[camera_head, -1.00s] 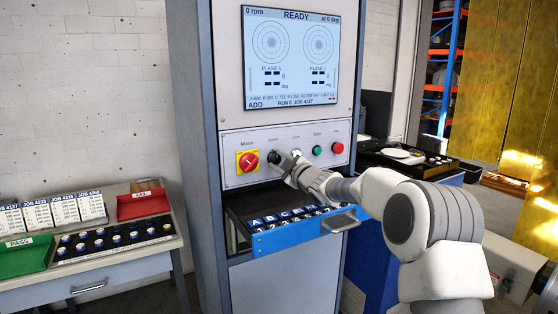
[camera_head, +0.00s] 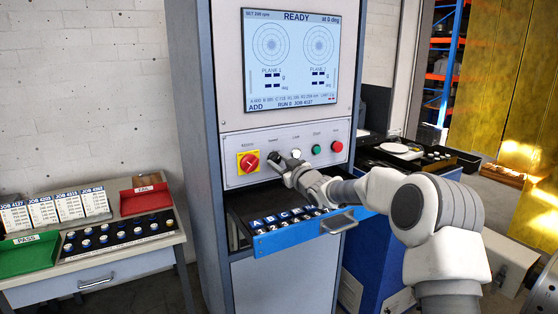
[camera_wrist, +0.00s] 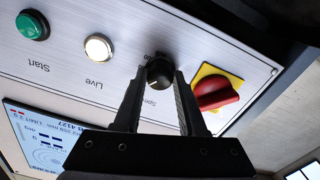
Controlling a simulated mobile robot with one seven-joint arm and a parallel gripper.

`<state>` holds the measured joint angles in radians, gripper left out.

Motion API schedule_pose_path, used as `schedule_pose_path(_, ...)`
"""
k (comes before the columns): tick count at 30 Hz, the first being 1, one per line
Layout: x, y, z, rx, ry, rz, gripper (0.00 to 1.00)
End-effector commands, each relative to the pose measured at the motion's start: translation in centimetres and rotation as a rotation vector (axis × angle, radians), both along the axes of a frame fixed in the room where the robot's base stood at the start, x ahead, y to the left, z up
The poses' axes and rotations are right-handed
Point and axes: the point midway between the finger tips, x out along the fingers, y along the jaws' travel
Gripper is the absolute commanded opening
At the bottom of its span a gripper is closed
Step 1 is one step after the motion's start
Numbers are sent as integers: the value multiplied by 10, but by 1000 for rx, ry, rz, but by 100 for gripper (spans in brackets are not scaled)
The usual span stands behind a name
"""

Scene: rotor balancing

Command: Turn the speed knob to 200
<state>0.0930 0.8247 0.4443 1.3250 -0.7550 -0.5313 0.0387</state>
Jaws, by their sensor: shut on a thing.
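The black speed knob (camera_wrist: 160,70) sits on the pale control panel and shows between my fingertips in the wrist view, where the panel appears upside down. A light pointer mark shows on it. My gripper (camera_wrist: 160,78) is shut on the knob, one finger on each side.
A red rotary switch on yellow (camera_head: 248,162) is close left of the knob. A white Live button (camera_head: 295,154), a green Start button (camera_head: 316,149) and a red button (camera_head: 336,146) are to the right. An open blue drawer (camera_head: 300,235) juts out below my gripper.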

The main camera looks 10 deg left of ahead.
Motion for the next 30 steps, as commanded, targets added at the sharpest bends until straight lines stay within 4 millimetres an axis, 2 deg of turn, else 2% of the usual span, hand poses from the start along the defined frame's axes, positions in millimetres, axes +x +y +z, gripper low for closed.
schedule_pose_path(14,0,-1,-1,12,9,-1,0)
schedule_pose_path(15,0,-1,-1,12,9,-1,46)
schedule_pose_path(19,0,0,-1,12,9,0,69)
schedule_pose_path(30,0,0,4,12,8,0,70)
